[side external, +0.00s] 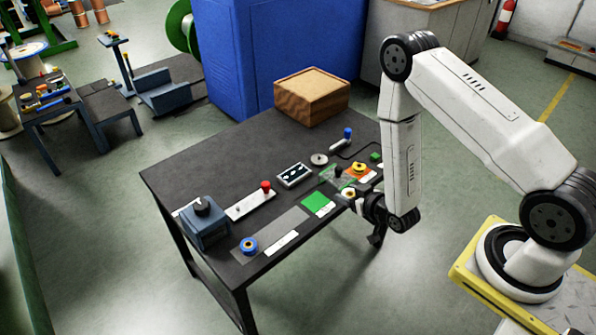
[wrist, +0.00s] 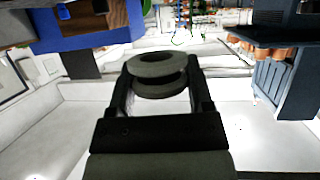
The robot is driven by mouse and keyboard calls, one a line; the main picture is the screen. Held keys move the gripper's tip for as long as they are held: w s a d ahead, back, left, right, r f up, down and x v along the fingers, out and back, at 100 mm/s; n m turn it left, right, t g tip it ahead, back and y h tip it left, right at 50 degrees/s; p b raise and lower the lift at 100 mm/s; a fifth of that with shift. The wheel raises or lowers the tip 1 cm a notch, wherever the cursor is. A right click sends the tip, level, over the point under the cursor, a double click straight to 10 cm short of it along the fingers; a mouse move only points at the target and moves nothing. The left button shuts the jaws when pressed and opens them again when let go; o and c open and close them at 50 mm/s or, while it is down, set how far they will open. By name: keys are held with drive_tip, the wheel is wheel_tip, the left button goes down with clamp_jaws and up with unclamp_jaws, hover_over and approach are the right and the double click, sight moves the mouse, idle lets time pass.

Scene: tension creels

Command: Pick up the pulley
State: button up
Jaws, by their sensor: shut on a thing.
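The pulley (wrist: 157,83), a grey grooved ring with a central hole, sits between the two fingertips of my gripper (wrist: 158,88) in the wrist view. The fingers are shut on its sides. In the side view my gripper (side external: 354,197) is by the table's right front part, pointing left, with a pale ring (side external: 349,193) at its tip that looks like the same pulley. I cannot tell its exact height above the table.
The dark table (side external: 190,168) carries a blue box with a black knob (side external: 203,222), a plate with a red knob (side external: 252,202), a blue ring (side external: 249,246), a green card (side external: 317,204) and a grey disc (side external: 319,159). A wooden box (side external: 311,97) stands at the back.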

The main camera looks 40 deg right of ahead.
drive_tip(key=shift+s+r, duration=0.15)
drive_tip(key=shift+s, duration=0.15)
idle(0.5)
drive_tip(key=a+n+y, duration=0.5)
drive_tip(key=a+y, duration=0.1)
drive_tip(key=a, duration=0.8)
drive_tip(key=w+f, duration=0.2)
drive_tip(key=w, duration=0.2)
drive_tip(key=w+a+f, duration=0.1)
drive_tip(key=w+f, duration=0.2)
drive_tip(key=w, duration=0.1)
drive_tip(key=w+a+f, duration=0.1)
drive_tip(key=w+f, duration=0.2)
drive_tip(key=w, duration=0.1)
drive_tip(key=shift+w+a, duration=0.2)
drive_tip(key=shift+w+f+g, duration=0.3)
drive_tip(key=shift+w+f, duration=0.2)
drive_tip(key=shift+f, duration=0.05)
